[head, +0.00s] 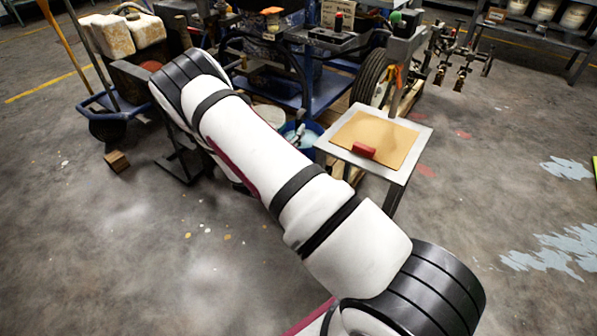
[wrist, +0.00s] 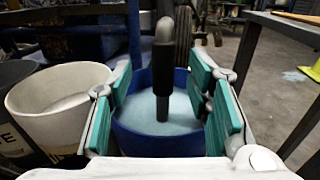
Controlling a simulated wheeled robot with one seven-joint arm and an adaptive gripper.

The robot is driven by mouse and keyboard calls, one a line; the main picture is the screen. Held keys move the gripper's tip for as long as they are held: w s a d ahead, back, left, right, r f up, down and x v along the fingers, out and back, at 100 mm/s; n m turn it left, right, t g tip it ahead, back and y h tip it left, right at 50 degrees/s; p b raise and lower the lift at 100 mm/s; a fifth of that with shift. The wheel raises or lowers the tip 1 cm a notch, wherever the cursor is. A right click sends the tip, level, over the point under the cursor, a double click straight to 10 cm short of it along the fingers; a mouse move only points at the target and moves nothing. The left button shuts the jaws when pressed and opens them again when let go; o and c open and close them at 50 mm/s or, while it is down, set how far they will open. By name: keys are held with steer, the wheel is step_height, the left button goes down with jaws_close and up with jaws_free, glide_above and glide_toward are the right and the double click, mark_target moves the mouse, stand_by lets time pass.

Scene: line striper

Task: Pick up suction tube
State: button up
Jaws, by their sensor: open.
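The suction tube (wrist: 163,75) is a dark upright pipe with a bent grey top in the wrist view. Its lower end stands in pale blue liquid inside a blue bucket (wrist: 125,137). My gripper (wrist: 163,92) is open, with one teal-padded finger on each side of the tube in the picture. I cannot tell how far the tube is from the fingers in depth. In the head view the blue bucket (head: 313,140) shows beyond my arm, with a light tube end (head: 299,131) above it. My gripper is hidden behind my arm there.
A white bucket (wrist: 62,98) stands left of the blue one. A small metal table (head: 414,131) with a tan sheet and a red block (head: 363,151) stands to the right. The blue-framed striper machine (head: 335,88) is behind. Open floor lies in front.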

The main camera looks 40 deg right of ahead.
mark_target(297, 122)
steer(key=shift+r+b+x, duration=0.15)
steer(key=shift+b+x, duration=0.4)
steer(key=shift+x, duration=0.8)
steer(key=shift+r+b+x, duration=0.15)
steer(key=shift+b+x, duration=0.4)
steer(key=shift+x, duration=0.8)
steer(key=shift+s+d, duration=0.1)
steer(key=shift+s, duration=0.1)
jaws_close()
steer(key=shift+r, duration=0.1)
